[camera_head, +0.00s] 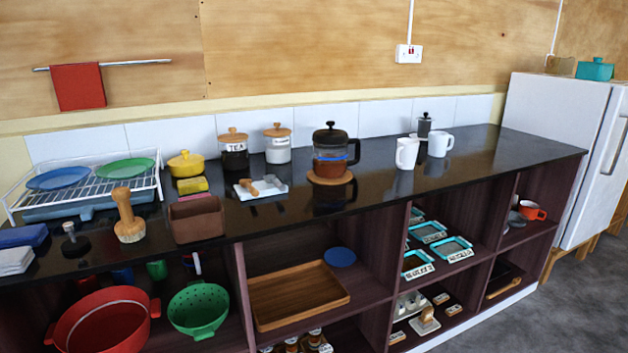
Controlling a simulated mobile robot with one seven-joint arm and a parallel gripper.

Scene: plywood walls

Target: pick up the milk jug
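Two white vessels stand upright on the dark, glossy worktop (350,205), right of its middle. The left one (405,154) is the taller-looking and stands nearer the front. The right one (437,145) looks like a mug with its handle to the right. I cannot tell for sure whether either is the milk jug. No other clear jug shows. My gripper is not in view.
A glass coffee pot (331,158) stands left of the white vessels, and a small dark grinder-like item (424,125) stands behind them. The worktop right of them is clear up to the white fridge (558,150). Open shelves (440,265) lie below.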

